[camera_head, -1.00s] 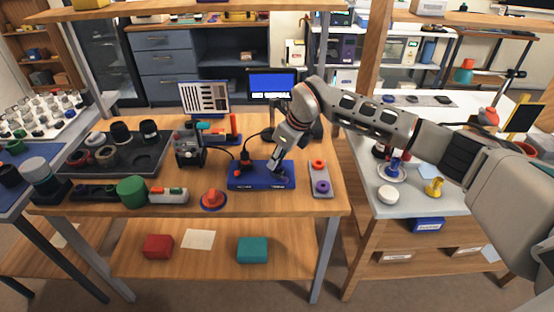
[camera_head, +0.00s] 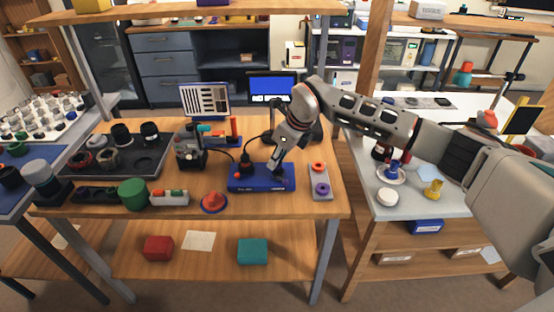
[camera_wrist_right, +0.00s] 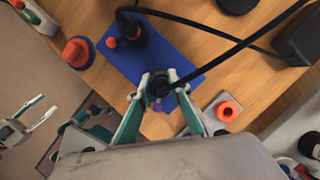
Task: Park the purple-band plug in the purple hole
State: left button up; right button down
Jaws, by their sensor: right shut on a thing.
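My right gripper (camera_head: 277,171) is over the right part of the blue block (camera_head: 245,181). In the right wrist view its fingers (camera_wrist_right: 160,88) are shut on a dark plug (camera_wrist_right: 158,86) with a black cable. A little purple shows just below it. I cannot tell whether the plug is seated in the block or just above it. The grey parking plate (camera_head: 321,196) lies right of the block, with an orange-ringed hole (camera_head: 318,167) at the back and the purple hole (camera_head: 322,189) in front. My left gripper (camera_wrist_right: 28,120) shows far left in the wrist view, fingers apart and empty.
A black plug (camera_head: 246,161) with an orange part stands on the block's left side, with cables behind. A red-orange knob (camera_head: 214,201) is left of the block. A monitor (camera_head: 271,88) stands behind. The table front right of the knob is clear.

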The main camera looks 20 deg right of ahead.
pick_arm(q)
jog(key=shift+w+r+p, duration=0.15)
jog(key=shift+r+p, duration=1.4)
jog(key=shift+r, duration=0.2)
pick_arm(e)
jog(key=shift+r, duration=2.25)
jog(key=shift+s, duration=0.15)
